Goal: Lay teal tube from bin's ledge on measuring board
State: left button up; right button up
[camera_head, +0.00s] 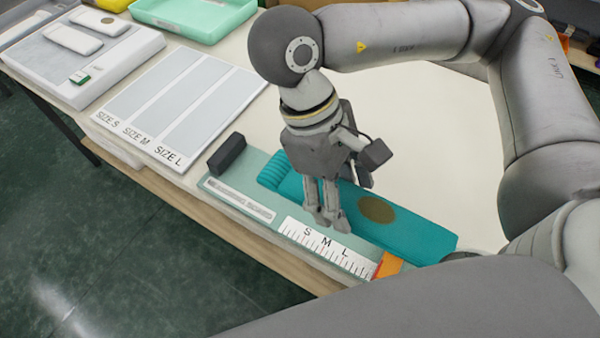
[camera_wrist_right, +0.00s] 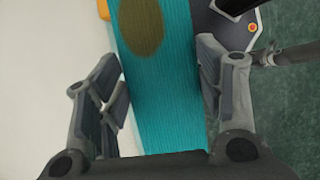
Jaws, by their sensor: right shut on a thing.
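The teal tube (camera_head: 405,225) is a long flat knitted piece with a ribbed end at the left and a brown oval patch. It lies along the pale green measuring board (camera_head: 252,170), which has a dark block at its left end and an S, M, L scale. My right gripper (camera_head: 328,222) points down over the tube, shut on it, and hides part of it. In the right wrist view the teal tube (camera_wrist_right: 165,95) runs between my fingers. I cannot tell whether it rests fully on the board. My left gripper is not in view.
A panel (camera_head: 185,100) marked SIZE S, SIZE M and SIZE L lies to the left. A white tray (camera_head: 120,62) with small items and a mint bin (camera_head: 195,12) are behind it. An orange piece (camera_head: 388,265) is at the board's right end. The table's front edge runs close by.

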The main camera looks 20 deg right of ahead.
jog(key=w+a+f, duration=0.1)
jog(key=w, duration=0.1)
jog(key=w+a+f, duration=0.1)
jog(key=w, duration=0.1)
jog(key=w+f, duration=0.1)
jog(key=w, duration=0.2)
jog(key=shift+a+f, duration=0.15)
jog(key=shift+a, duration=0.25)
jog(key=w+f, duration=0.1)
jog(key=w+f+b, duration=0.1)
jog(key=f, duration=0.1)
jog(key=w+a+f+b, duration=0.1)
jog(key=shift+w+f, duration=0.2)
jog(key=shift+f, duration=0.05)
jog(key=shift+w+a+f, duration=0.15)
jog(key=shift+w+f, duration=0.25)
jog(key=shift+w+f+b, duration=0.15)
jog(key=shift+f+b, duration=0.05)
jog(key=shift+b, duration=0.1)
jog(key=f, duration=0.3)
jog(key=shift+w+a+f+b, duration=0.1)
jog(key=shift+w+f+b, duration=0.15)
jog(key=shift+b, duration=0.15)
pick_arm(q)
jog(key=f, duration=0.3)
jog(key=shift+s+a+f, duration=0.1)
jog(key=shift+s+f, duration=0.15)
